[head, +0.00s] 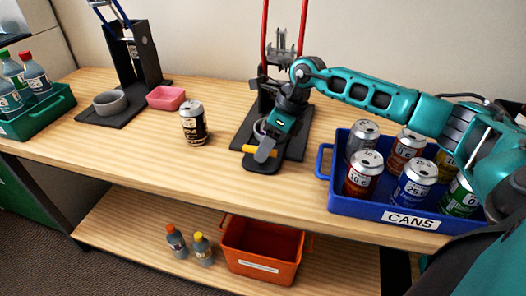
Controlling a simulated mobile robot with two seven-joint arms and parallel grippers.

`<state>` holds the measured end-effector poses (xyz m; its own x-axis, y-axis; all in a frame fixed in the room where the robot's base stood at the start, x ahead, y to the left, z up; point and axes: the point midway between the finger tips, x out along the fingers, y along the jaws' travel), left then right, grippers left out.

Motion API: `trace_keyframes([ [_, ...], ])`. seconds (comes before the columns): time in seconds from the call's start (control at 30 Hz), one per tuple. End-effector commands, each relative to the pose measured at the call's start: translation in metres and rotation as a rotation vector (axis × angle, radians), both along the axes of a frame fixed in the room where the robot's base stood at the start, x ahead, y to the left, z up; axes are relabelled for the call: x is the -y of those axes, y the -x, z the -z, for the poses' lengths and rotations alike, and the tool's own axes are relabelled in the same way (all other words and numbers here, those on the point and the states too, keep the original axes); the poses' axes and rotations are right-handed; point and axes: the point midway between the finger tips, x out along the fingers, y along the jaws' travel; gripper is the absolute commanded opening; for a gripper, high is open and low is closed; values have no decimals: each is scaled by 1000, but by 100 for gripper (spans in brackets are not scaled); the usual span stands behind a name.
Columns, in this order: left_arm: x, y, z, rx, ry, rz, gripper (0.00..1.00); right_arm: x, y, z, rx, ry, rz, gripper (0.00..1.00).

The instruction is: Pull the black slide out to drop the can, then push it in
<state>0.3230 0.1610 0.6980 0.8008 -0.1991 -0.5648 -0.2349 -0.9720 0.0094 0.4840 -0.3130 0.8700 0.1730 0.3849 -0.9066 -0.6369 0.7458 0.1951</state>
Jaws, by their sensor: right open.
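The dispenser with red rails (265,38) stands on the wooden table, its dark base (296,147) below. The black slide (259,166) sticks out at the front of that base, with an orange handle (252,150) on it. My right gripper (265,147) is open right at the handle; whether its fingers touch it cannot be told. My right arm hides part of the dispenser, and I cannot see a can between the rails. A black and gold can (194,124) stands upright on the table, left of the dispenser. My left gripper is not in view.
A blue crate (345,206) labelled CANS holds several cans at right. A second dark stand (148,55), a grey ring (110,102), a pink bowl (166,97) and a green bottle crate (38,122) are at left. An orange bin (260,262) sits on the lower shelf.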

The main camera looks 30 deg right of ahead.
Motion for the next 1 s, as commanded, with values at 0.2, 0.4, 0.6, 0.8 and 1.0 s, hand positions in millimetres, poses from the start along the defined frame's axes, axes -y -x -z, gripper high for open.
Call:
trace_keyframes([
  [0.2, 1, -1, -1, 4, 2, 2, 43, -7, -3, 15, 0, -1, 0, 47],
  [0.4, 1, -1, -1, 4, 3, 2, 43, -7, -3, 17, 1, -1, 0, 47],
  [0.6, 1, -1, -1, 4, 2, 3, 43, -7, -3, 17, 1, -1, 0, 36],
  [0.8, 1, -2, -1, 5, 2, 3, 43, -7, -3, 16, 1, -1, 0, 17],
  [1.0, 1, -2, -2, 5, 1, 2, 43, -7, -3, 16, 1, -1, 0, 0],
])
